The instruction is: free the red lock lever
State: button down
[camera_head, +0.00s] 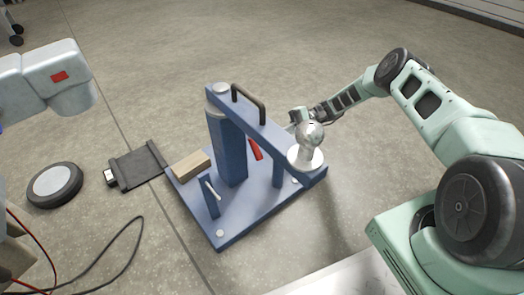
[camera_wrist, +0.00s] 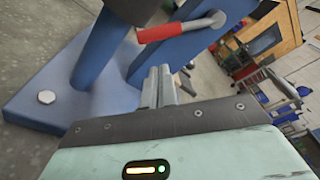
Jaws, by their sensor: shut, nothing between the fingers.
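The red lock lever (camera_head: 256,150) shows under the top beam of the blue trailer frame (camera_head: 238,233), tilted, beside the thick blue column. In the wrist view the lever's red grip (camera_wrist: 170,31) lies nearly level, with a bent silver rod at its right end meeting a blue part of the frame. My gripper (camera_head: 293,120) is behind the beam, near the silver tow ball, and partly hidden. In the wrist view my gripper (camera_wrist: 160,75) has its two grey fingers together and empty, just below the red grip in the picture. I cannot tell whether they touch it.
The silver tow ball (camera_head: 310,134) on its white base and a black handle (camera_head: 248,103) top the beam. A wooden block (camera_head: 190,165), a small silver lever (camera_head: 212,190) and a black plate (camera_head: 138,166) are to the left. Open floor lies behind the frame.

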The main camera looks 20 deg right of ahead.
jog(key=shift+a, duration=0.1)
jog(key=b+x, duration=0.4)
jog(key=x, duration=0.4)
jog(key=shift+s+a+f, duration=0.1)
jog(key=shift+a+f, duration=0.1)
jog(key=shift+a, duration=0.1)
jog(key=shift+s+a+r, duration=0.1)
jog(key=shift+s+a, duration=0.05)
jog(key=shift+a, duration=0.45)
jog(key=shift+r, duration=0.1)
